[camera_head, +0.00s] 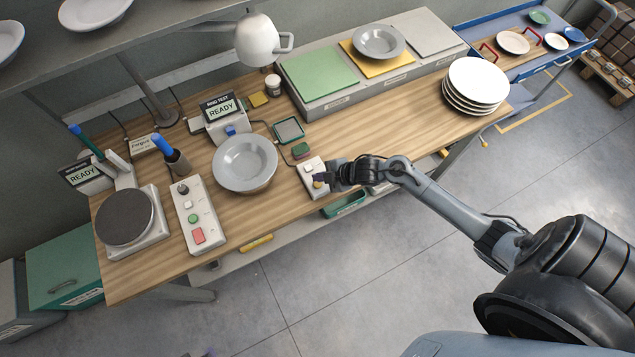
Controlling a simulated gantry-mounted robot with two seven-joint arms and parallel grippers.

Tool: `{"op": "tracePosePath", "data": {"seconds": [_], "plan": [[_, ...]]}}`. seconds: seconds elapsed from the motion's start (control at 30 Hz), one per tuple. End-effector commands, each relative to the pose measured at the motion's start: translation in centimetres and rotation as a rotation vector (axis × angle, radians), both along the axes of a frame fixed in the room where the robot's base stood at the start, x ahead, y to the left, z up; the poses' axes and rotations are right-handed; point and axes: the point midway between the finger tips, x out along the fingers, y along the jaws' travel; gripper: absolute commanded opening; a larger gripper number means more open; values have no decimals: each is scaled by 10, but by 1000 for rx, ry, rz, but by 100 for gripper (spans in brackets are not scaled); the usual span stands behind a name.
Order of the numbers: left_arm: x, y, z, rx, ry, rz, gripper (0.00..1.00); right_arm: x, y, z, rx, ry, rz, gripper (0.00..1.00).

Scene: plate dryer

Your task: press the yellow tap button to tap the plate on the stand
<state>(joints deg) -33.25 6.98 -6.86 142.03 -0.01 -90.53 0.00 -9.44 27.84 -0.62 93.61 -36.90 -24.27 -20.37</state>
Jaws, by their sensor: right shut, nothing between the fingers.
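A small white button box (307,168) lies near the table's front edge. It carries a white button and a yellow button (318,184). My right gripper (323,180) is shut and empty, with its fingertips at the yellow button and partly hiding it. I cannot tell whether the fingertips touch the button. A grey plate (245,163) rests on a stand to the left of the box, in front of the ring test unit (222,117), whose screen reads READY. The plate hides most of the stand. My left gripper is not in view.
A control panel (193,200) with several buttons and a round dark turntable (124,217) stand at the left. A green pad (320,77), a yellow pad with a grey plate (378,41), and a white plate stack (478,83) are at the back right. A lamp (257,40) overhangs the table.

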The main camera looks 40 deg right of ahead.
Motion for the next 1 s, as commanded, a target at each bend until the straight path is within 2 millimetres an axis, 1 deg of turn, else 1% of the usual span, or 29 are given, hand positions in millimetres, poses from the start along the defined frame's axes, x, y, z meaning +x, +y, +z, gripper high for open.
{"op": "tracePosePath", "data": {"seconds": [0.03, 0.23, 1.0], "plan": [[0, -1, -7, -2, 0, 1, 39, 0, 0, -9, -1, 1, 1, 0], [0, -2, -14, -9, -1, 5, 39, 0, 0, -19, -1, 1, 1, 0], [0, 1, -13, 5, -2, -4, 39, 0, -1, -20, -1, 0, 0, 0]]}}
